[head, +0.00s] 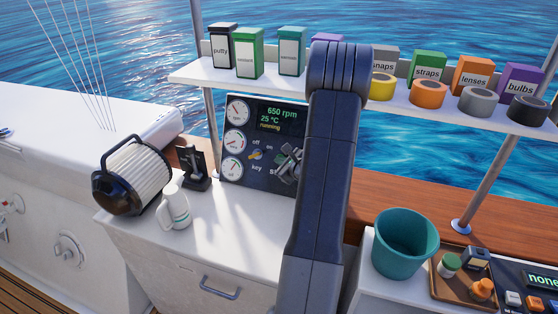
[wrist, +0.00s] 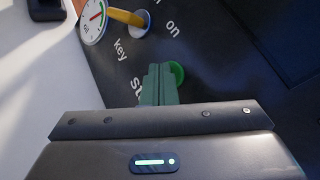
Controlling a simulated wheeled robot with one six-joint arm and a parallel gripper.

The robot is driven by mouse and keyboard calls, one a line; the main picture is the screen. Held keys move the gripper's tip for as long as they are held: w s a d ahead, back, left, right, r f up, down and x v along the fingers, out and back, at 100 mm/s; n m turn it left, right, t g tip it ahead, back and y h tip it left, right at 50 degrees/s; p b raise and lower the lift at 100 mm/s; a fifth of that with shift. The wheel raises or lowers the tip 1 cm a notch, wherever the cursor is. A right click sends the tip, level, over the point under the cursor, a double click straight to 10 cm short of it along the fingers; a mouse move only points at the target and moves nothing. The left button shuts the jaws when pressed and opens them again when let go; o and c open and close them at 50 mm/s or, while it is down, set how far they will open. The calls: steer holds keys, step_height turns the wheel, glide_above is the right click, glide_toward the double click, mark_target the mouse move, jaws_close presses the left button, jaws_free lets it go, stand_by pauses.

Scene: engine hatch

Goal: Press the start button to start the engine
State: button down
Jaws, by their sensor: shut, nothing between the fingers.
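The dark instrument panel (head: 262,114) stands upright at the back of the white counter. Its display (head: 275,118) reads 650 rpm, 25 °C and "running". The green start button (wrist: 177,73) shows in the wrist view just beyond my fingertips; in the head view my gripper and arm hide it. My gripper (head: 290,164) is shut and empty at the panel's lower right. Its fingers (wrist: 158,76) overlap the button's left edge and part of its label; I cannot tell whether they touch it. The yellow key switch (wrist: 130,17) sits left of the button.
A black lever (head: 193,168), a white mug (head: 175,206) and a pleated filter (head: 135,175) stand left of the panel. A shelf (head: 205,76) with boxes and tape rolls runs above. A teal bucket (head: 404,245) and a small tray (head: 447,297) are at right.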

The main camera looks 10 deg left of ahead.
steer(key=shift+s+a+r+b, duration=0.1)
steer(key=shift+s+r+b, duration=0.15)
steer(key=shift+s, duration=0.3)
steer(key=shift+s+a+r+b, duration=0.1)
steer(key=shift+s+r+b, duration=0.15)
steer(key=shift+s, duration=0.25)
steer(key=s, duration=0.1)
steer(key=s+r, duration=0.1)
steer(key=s, duration=0.1)
steer(key=s+a+r+b, duration=0.1)
steer(key=shift+s, duration=0.2)
stand_by(0.6)
steer(key=w+p, duration=0.1)
steer(key=p, duration=0.2)
steer(key=shift+w+d+f+p, duration=0.15)
steer(key=shift+w+d+p, duration=0.1)
steer(key=shift+w+p, duration=0.15)
steer(key=shift+p, duration=0.35)
